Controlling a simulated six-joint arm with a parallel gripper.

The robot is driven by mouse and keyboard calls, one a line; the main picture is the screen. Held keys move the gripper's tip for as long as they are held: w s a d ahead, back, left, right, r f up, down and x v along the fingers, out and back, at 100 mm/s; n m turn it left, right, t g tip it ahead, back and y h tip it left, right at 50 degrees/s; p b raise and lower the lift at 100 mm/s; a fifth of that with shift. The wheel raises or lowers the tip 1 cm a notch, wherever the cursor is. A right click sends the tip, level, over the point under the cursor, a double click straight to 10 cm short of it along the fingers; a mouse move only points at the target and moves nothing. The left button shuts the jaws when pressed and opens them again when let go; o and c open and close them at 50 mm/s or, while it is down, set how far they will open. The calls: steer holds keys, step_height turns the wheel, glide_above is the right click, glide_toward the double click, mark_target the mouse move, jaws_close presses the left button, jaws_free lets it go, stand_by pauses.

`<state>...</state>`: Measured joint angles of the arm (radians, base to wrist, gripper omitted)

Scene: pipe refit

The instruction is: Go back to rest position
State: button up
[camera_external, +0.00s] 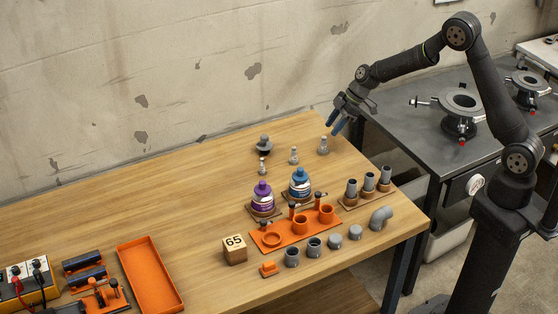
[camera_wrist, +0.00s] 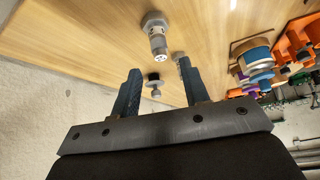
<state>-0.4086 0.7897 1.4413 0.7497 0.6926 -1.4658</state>
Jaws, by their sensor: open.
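My gripper (camera_external: 339,115) is raised above the back right part of the wooden table (camera_external: 215,175). Its two blue-grey fingers are apart with nothing held between them; the gripper also shows in the wrist view (camera_wrist: 160,85). A small grey metal fitting (camera_external: 323,145) stands on the table just below and left of the fingers. A fitting of this kind shows beyond the fingertips in the wrist view (camera_wrist: 157,38), apart from them.
Other grey fittings (camera_external: 294,156) stand nearby. An orange tray (camera_external: 150,277) lies left. The back left tabletop is clear.

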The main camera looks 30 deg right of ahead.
steer(key=x, duration=0.5)
steer(key=shift+r, duration=1.4)
steer(key=shift+f, duration=0.1)
